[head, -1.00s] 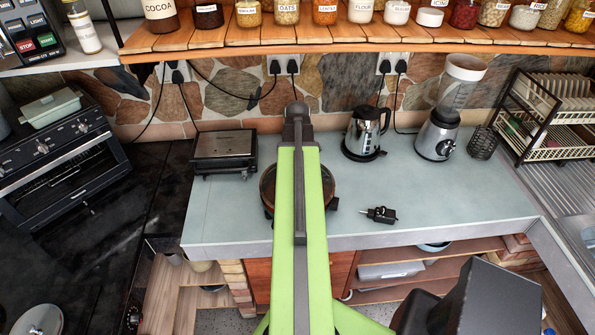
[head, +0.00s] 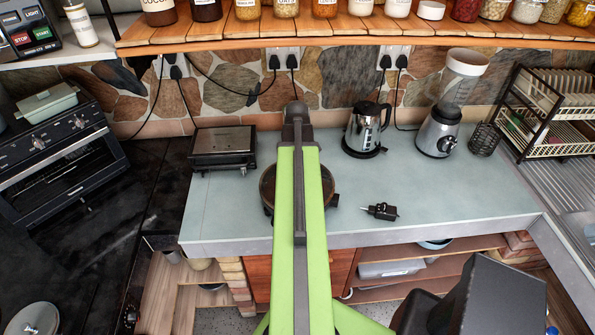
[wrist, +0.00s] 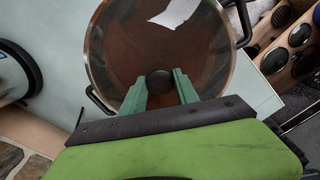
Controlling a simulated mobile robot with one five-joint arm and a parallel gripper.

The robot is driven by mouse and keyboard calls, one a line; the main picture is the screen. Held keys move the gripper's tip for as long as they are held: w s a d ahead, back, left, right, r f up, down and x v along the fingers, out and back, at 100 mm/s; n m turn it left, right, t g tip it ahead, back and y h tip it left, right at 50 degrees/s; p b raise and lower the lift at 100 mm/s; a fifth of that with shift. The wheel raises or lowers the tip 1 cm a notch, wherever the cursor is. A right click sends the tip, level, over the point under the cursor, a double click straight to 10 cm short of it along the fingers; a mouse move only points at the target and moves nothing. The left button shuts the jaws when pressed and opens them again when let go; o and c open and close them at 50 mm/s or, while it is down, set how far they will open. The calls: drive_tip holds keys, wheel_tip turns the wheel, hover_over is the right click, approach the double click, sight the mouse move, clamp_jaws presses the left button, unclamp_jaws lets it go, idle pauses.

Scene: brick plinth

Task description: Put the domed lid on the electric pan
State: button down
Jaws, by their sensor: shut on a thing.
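The electric pan (head: 267,190) is a round dark pan with a brown inside on the counter, half hidden behind my green arm in the head view. In the wrist view its black side handle (wrist: 98,101) shows at the rim. The domed lid (wrist: 112,45) looks like clear glass with a bright reflection, and it lines up with the pan's round outline. My gripper (wrist: 160,77) is shut on the lid's dark knob, one green finger on each side. I cannot tell whether the lid rests on the rim or hangs just above it. My gripper is hidden in the head view.
A grill press (head: 223,148) stands left of the pan. A kettle (head: 364,130) and a blender (head: 440,130) stand behind to the right. A black plug (head: 381,211) lies right of the pan. A jar shelf (head: 350,34) overhangs the back.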

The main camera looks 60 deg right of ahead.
drive_tip(key=shift+f+b, duration=0.35)
drive_tip(key=shift+f, duration=0.05)
drive_tip(key=c, duration=0.8)
unclamp_jaws()
drive_tip(key=shift+c, duration=0.2)
wheel_tip(320, 180, up, 18)
drive_tip(key=p, duration=1.7)
drive_tip(key=shift+f, duration=0.25)
